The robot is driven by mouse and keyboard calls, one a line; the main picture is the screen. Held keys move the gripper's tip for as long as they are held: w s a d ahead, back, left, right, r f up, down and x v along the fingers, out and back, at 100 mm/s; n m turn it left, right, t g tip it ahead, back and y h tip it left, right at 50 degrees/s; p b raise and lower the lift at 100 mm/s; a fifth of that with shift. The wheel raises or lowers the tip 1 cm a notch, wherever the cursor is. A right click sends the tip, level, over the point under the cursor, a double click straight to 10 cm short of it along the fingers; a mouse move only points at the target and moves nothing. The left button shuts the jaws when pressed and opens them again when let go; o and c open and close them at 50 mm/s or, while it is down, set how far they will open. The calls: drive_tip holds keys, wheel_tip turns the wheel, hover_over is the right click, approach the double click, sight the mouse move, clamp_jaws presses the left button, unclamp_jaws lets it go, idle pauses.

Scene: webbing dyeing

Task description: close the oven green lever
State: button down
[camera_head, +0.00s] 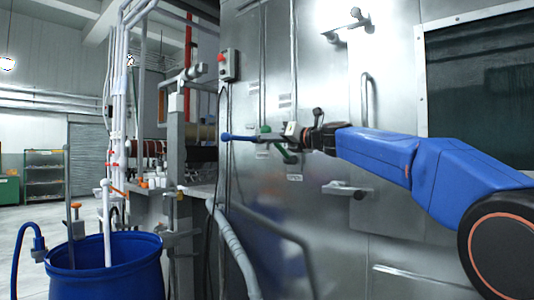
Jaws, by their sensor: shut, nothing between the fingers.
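The oven (330,225) is a large brushed-metal housing that fills the middle and right of the view. A green lever (287,156) shows on its metal wall, just left of and below my gripper; part of it is hidden behind the gripper. A green knob (265,129) shows a little above and left of it. A blue lever with a ball end (238,137) sticks out to the left beside them. My gripper (296,133) is shut and empty at the levers. I cannot tell whether it touches the green lever.
Metal latch handles (348,24) and (345,189) sit above and below, with a vertical door handle (366,99) on the panel. A dark window (485,85) is at right. A control box with a red button (229,65) and a blue barrel (108,268) stand left.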

drive_tip(key=w+d+r, duration=0.2)
drive_tip(key=w+r, duration=0.1)
drive_tip(key=r, duration=0.3)
drive_tip(key=shift+w+d, duration=0.3)
drive_tip(key=shift+d, duration=0.05)
drive_tip(key=shift+s, duration=0.1)
